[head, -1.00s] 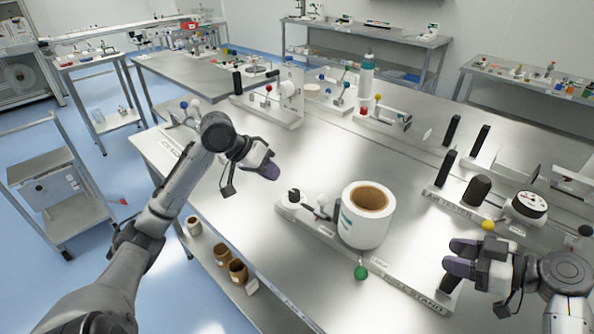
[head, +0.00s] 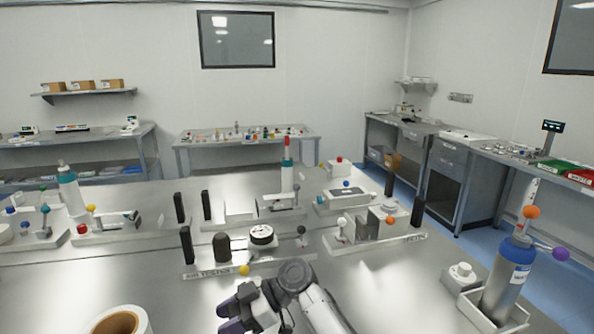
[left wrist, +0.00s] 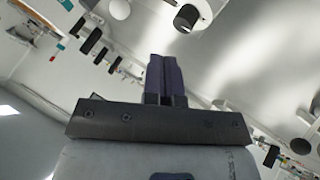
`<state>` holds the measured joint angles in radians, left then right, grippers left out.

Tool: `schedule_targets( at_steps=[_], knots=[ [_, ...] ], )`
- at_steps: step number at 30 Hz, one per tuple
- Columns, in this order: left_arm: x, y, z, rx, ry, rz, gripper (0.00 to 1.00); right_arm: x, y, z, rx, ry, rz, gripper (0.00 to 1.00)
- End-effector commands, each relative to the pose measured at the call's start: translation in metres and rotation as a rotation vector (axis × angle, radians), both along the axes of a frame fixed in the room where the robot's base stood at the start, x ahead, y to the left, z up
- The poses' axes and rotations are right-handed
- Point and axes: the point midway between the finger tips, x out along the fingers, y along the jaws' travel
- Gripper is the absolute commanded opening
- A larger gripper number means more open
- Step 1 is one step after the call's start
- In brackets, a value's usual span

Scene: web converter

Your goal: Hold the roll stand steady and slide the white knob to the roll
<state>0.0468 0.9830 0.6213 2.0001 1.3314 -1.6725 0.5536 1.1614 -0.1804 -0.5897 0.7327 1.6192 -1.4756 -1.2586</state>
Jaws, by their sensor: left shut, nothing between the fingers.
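In the head view only the top of the white roll (head: 117,322), with its brown core, shows at the bottom left edge. The rest of the roll stand and its white knob are out of this view. My right gripper (head: 233,313) is at the bottom, right of the roll and apart from it, with its dark fingers spread and nothing seen between them. My left gripper shows only in the left wrist view (left wrist: 164,75), its purple fingers together and empty. White and dark round parts appear beyond its tips there; I cannot tell which is the white knob.
A fixture with black posts and a yellow knob (head: 244,270) stands just beyond my right gripper. More fixtures line the back of the table. Bare tabletop lies between my right gripper and the bottle.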

Motion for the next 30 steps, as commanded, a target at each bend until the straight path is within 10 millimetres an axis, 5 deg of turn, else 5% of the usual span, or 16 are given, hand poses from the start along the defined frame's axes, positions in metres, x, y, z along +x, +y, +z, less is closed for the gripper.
schedule_targets(
  at_steps=[2,3,11,22,30],
  knots=[
    [0.000,0.000,0.000,0.000,0.000,0.000,0.00,0.000,-0.001,-0.005,-0.010,0.005,0.000,0.00],
    [0.000,0.000,0.000,0.000,0.000,0.000,0.00,0.000,-0.001,-0.005,-0.010,0.005,0.000,0.45],
    [0.000,0.000,0.000,0.000,0.000,0.000,0.00,0.000,0.000,-0.001,-0.004,0.002,0.001,0.70],
    [0.000,0.000,0.000,0.000,0.000,0.000,0.00,0.002,-0.006,0.004,0.000,0.000,0.000,0.72],
    [0.000,0.000,0.000,0.000,0.000,0.000,0.00,0.017,-0.046,0.021,-0.001,-0.001,-0.003,0.72]
  ],
)
